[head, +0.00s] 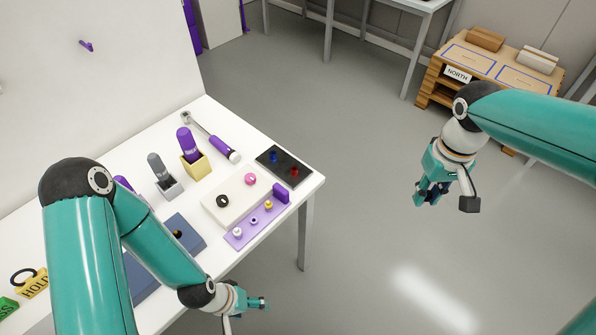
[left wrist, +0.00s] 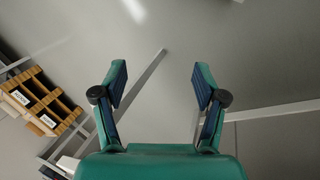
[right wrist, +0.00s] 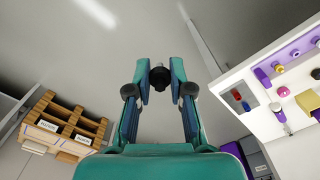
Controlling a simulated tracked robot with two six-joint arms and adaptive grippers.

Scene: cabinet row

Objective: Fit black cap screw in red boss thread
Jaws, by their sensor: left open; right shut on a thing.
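The red boss (head: 294,171) and a blue boss (head: 273,157) stand on a black plate (head: 267,169) at the table's right corner. The red boss also shows in the right wrist view (right wrist: 237,95). My right gripper (head: 428,195) is over open floor, well right of the table. In the right wrist view, my right gripper (right wrist: 159,68) is shut on the black cap screw (right wrist: 159,80). I cannot make out the screw in the head view. My left gripper (head: 262,303) is open and empty, off the table's front edge; the left wrist view shows its spread fingers (left wrist: 160,80).
Left of the plate, the white table (head: 308,183) holds a ratchet wrench (head: 212,138), a yellow holder (head: 195,166), a cream board (head: 217,216) and a lilac strip (head: 235,241) with small parts. A wooden pallet stand (head: 437,84) is far right. Floor between is clear.

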